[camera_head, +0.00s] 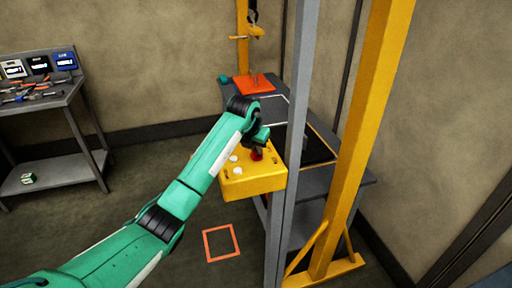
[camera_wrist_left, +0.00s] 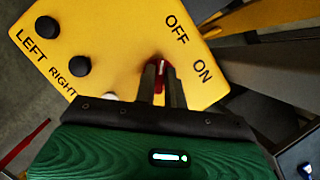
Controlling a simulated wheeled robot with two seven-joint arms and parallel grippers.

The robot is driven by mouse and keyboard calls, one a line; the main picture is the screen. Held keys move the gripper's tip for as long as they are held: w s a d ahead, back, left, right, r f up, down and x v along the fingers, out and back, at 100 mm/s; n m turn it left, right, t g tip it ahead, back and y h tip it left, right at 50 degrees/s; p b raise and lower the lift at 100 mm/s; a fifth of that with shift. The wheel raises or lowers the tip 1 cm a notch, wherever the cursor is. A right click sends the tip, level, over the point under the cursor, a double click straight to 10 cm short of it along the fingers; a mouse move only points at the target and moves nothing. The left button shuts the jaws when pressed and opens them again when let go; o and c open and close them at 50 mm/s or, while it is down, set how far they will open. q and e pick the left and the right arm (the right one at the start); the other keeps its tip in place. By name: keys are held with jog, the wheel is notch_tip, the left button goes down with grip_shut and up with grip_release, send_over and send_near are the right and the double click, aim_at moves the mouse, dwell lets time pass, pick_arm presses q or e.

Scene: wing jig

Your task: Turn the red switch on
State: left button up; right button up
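The yellow control box (camera_head: 255,182) stands at the near left end of the grey bench. Its red switch (camera_head: 257,155) is on the top face. In the left wrist view the yellow panel (camera_wrist_left: 120,30) carries the words OFF, ON, LEFT and RIGHT. The red switch (camera_wrist_left: 159,82) sits beside OFF and ON, with a small white mark; I cannot tell which word it points to. My left gripper (camera_head: 258,146) is over the box. In the wrist view its two fingers (camera_wrist_left: 160,75) stand close on either side of the switch, apparently shut on it. My right gripper is out of view.
Two black buttons (camera_wrist_left: 77,67) and a partly hidden white one (camera_wrist_left: 110,97) are on the panel. A grey post (camera_head: 295,110) and yellow frame post (camera_head: 365,130) stand just right of the box. A tool table (camera_head: 50,100) is at left. The floor around the orange square (camera_head: 221,242) is clear.

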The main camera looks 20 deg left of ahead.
pick_arm(q)
grip_shut()
